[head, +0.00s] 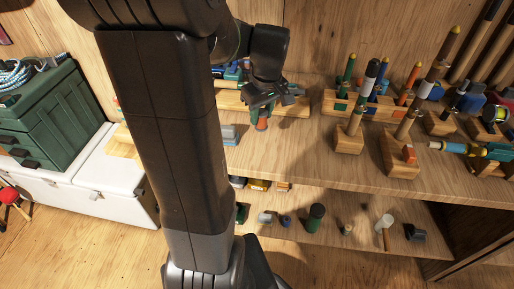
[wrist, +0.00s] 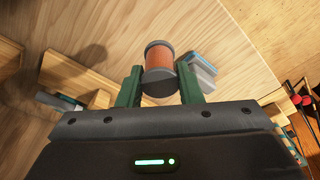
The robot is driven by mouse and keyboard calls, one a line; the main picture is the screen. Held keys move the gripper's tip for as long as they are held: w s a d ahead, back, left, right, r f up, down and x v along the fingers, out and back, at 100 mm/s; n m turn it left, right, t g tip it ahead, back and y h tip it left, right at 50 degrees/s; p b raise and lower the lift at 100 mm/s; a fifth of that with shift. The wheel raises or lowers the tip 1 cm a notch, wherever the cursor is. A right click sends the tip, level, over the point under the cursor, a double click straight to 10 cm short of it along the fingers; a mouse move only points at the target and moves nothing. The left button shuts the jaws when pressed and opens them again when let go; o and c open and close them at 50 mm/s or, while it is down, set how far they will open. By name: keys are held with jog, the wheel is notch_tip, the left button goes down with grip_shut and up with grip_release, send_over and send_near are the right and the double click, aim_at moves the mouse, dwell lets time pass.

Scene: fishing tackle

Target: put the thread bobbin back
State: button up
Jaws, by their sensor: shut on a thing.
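The thread bobbin (wrist: 160,58) is a small spool of orange-red thread with dark ends. My gripper (wrist: 160,88) is shut on it, with one green finger on each side of its lower end in the wrist view. In the head view the bobbin (head: 262,124) hangs below my gripper (head: 261,108), over the upper wooden shelf. A gap to the shelf surface is hard to judge. My arm hides part of the shelf to the left.
Wooden blocks holding upright floats (head: 349,138) stand to the right. A lower shelf (head: 330,232) holds several small items. A green tackle box (head: 48,118) sits on a white cooler (head: 115,178) at left.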

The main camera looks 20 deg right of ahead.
aim_at(261, 124)
notch_tip(261, 124, down, 4)
jog(key=shift+w+d+f, duration=0.1)
jog(key=shift+f, duration=1.95)
jog(key=shift+f, duration=0.15)
jog(key=o, duration=1)
jog(key=r, duration=0.4)
jog(key=s+r, duration=0.1)
jog(key=r, duration=0.7)
jog(key=shift+s+d+r, duration=0.1)
jog(key=shift+s+d, duration=0.05)
jog(key=shift+s, duration=0.25)
